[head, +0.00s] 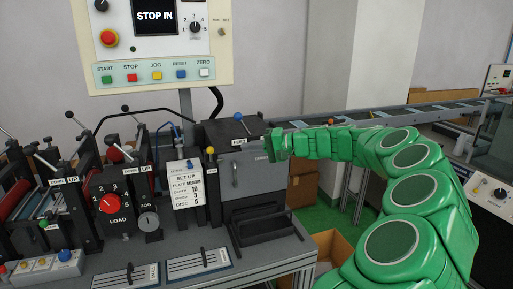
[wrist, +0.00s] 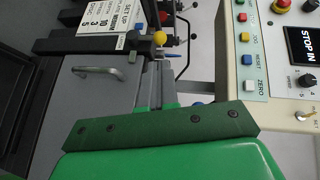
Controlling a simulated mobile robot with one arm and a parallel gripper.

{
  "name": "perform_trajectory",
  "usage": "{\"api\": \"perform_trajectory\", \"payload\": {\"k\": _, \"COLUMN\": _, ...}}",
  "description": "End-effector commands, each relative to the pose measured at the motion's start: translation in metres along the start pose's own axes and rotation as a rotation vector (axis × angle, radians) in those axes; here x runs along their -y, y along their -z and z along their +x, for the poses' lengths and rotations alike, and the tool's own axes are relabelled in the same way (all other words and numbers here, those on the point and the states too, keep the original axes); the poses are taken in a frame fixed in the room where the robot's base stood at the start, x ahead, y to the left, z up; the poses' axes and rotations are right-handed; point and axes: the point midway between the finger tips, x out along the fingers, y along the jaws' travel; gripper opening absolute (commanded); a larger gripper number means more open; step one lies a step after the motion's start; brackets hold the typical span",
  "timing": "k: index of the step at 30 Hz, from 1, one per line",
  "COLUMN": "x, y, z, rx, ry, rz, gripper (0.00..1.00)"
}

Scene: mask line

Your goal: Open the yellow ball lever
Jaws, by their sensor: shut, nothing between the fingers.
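The yellow ball lever (head: 210,151) shows in the head view as a small yellow ball on a short stem, at the left edge of the grey cabinet front and right of the SET UP plate. In the wrist view the yellow ball (wrist: 160,38) is near the top centre, apart from my gripper. My green gripper (head: 273,146) is right of the lever, by the cabinet's upper right corner. It is shut and empty. In the wrist view my gripper (wrist: 155,125) fills the lower part, and its fingertips are not clearly distinguishable.
A blue ball lever (head: 190,164) stands close left of the yellow one. The grey cabinet door (head: 252,176) has a vertical handle and sits behind a dark tray (head: 265,226). A control panel (head: 157,74) hangs above. A cardboard box (head: 335,249) is below right.

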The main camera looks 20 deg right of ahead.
Motion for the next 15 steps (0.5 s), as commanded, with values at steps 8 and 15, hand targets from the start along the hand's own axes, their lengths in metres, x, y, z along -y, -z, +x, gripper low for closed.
{"api": "perform_trajectory", "payload": {"k": 8, "x": 0.000, "y": -0.002, "z": 0.048, "rx": 0.006, "ry": -0.001, "rz": 0.000, "gripper": 0.00}}
{"api": "perform_trajectory", "payload": {"k": 15, "x": -0.001, "y": -0.001, "z": 0.081, "rx": 0.003, "ry": -0.002, "rz": 0.000, "gripper": 0.00}}
